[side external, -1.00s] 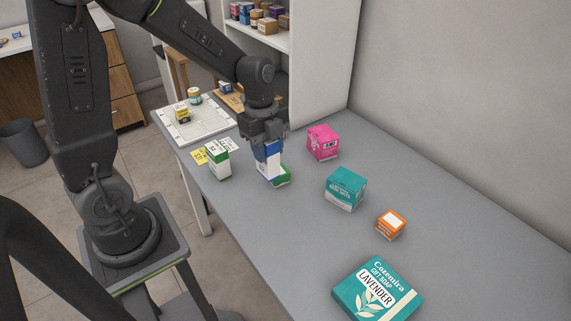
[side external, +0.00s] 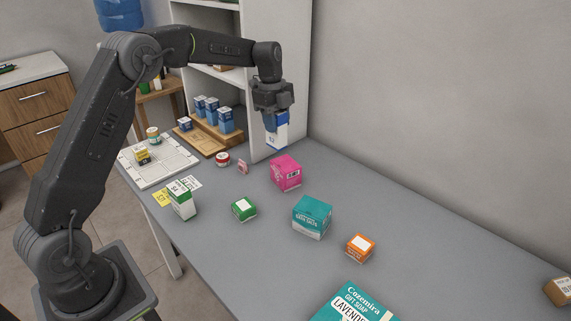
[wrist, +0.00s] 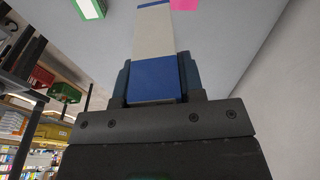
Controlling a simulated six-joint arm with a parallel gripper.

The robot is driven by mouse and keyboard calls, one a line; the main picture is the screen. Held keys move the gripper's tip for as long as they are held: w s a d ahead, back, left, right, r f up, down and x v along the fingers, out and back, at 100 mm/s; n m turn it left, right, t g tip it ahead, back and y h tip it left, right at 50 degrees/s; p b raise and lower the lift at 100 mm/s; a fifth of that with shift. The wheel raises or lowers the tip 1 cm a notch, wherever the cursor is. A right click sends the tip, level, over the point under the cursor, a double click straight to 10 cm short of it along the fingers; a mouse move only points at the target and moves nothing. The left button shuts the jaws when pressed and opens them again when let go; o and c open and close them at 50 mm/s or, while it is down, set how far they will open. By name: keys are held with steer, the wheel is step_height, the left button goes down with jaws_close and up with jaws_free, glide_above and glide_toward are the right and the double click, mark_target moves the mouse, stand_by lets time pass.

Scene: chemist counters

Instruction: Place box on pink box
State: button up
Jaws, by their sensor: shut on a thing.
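My gripper (side external: 273,106) is shut on a blue and white box (side external: 277,135) and holds it upright in the air, above the back of the counter. In the wrist view the box (wrist: 155,50) sits between the two fingers (wrist: 156,76). The pink box (side external: 286,173) stands on the counter, below and slightly right of the held box in the side view, apart from it. A corner of the pink box (wrist: 184,5) shows at the top of the wrist view, beyond the held box.
On the counter (side external: 330,270) stand a green box (side external: 244,209), a teal bath salts box (side external: 312,217), an orange box (side external: 360,248) and a green-white box (side external: 181,199). A shelf unit (side external: 283,60) rises close behind my gripper. A wooden rack (side external: 215,138) holds blue boxes.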

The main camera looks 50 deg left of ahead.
mark_target(278, 146)
steer(key=shift+w+a, duration=0.1)
steer(key=shift+w, duration=0.2)
steer(key=shift+w+f, duration=0.1)
steer(key=shift+f, duration=0.05)
step_height(278, 146, down, 8)
steer(key=shift+r, duration=0.25)
steer(key=shift+f, duration=0.1)
steer(key=o, duration=0.9)
steer(key=shift+f, duration=0.1)
steer(key=shift+o, duration=0.2)
